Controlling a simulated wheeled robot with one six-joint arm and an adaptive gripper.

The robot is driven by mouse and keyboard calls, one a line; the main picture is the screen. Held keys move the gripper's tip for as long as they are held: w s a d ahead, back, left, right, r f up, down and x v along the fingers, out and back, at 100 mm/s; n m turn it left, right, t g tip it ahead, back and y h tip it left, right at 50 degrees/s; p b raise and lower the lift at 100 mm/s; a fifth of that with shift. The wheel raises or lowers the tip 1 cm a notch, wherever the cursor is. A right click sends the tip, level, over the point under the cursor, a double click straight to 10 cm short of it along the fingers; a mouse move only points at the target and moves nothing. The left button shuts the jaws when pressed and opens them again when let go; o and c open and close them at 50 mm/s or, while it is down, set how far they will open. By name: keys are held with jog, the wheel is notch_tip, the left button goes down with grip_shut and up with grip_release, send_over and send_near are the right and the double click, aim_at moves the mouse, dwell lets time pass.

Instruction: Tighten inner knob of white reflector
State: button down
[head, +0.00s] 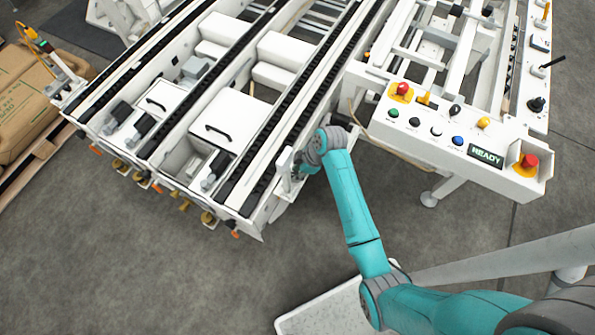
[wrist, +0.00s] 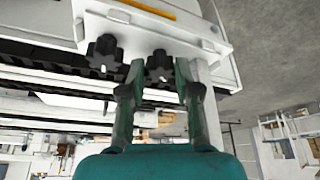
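The white reflector bracket (wrist: 150,28) spans the top of the wrist view, with an orange strip (wrist: 146,9) along it. Two black lobed knobs sit under it: a left knob (wrist: 104,56) and a right knob (wrist: 160,66). My gripper (wrist: 159,68) has one finger on each side of the right knob; a gap shows at its left, and the right finger is close to it. The fingers look open around it. In the head view my gripper (head: 303,170) is at the conveyor's front right corner, beside the white bracket (head: 284,172). The knobs are hidden there.
The conveyor frame with black chain rails (head: 290,100) fills the upper middle. A control panel (head: 460,140) with buttons and a READY display stands to the right. Brown sacks (head: 25,100) lie on a pallet at the left. The grey floor (head: 150,270) in front is clear.

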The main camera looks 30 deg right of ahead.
jog(key=shift+m, duration=0.3)
jog(key=m+t, duration=0.1)
jog(key=m, duration=0.1)
jog(key=shift+s+a+m+h, duration=0.1)
jog(key=shift+s+m+h, duration=0.05)
jog(key=shift+m+h, duration=0.25)
jog(key=shift+a+m+t+h, duration=0.1)
jog(key=shift+m+t+h, duration=0.45)
jog(key=shift+m, duration=1.45)
jog(key=c, duration=1.1)
grip_release()
